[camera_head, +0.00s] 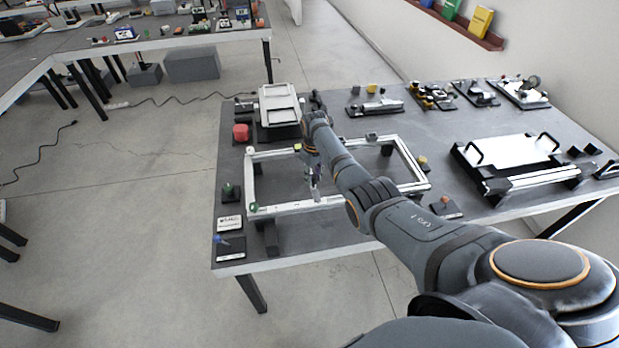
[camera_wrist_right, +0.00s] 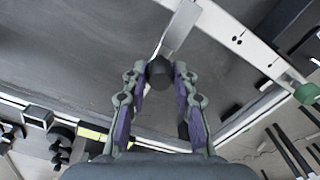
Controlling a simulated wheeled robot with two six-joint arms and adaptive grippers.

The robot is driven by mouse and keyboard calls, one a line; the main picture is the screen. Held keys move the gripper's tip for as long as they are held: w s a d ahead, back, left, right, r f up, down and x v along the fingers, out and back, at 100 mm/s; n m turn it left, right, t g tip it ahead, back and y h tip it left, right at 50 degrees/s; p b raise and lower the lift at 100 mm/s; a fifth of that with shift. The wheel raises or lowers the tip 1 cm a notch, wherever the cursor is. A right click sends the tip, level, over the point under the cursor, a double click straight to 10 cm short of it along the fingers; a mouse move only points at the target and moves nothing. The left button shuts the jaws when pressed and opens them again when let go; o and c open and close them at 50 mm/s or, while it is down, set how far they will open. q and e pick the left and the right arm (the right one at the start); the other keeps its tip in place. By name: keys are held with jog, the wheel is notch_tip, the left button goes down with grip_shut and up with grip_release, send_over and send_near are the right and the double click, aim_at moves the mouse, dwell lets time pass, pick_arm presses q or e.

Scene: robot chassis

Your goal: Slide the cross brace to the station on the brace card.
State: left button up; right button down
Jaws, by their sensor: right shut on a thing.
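A pale rectangular frame (camera_head: 285,208) lies on the dark table, raised on dark blocks. My right gripper (camera_head: 314,182) is over its near rail, mostly hidden behind my arm in the head view. In the right wrist view its fingers (camera_wrist_right: 158,76) close around a dark round knob (camera_wrist_right: 159,69). A flat silver bar (camera_wrist_right: 179,30), seemingly the cross brace, runs from the knob toward the frame rail (camera_wrist_right: 228,32). Most of the brace is hidden in the head view. A white card with dark print (camera_head: 230,223), perhaps the brace card, lies left of the frame. My left gripper is out of view.
A green knob (camera_head: 253,207) sits at the frame's near left corner. A large plate with black handles (camera_head: 510,157) lies to the right. The tabletop inside the frame looks clear.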

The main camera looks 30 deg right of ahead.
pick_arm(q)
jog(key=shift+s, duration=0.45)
pick_arm(e)
jog(key=c, duration=1)
grip_release()
jog(key=shift+c, duration=0.2)
notch_tip(320, 180, up, 12)
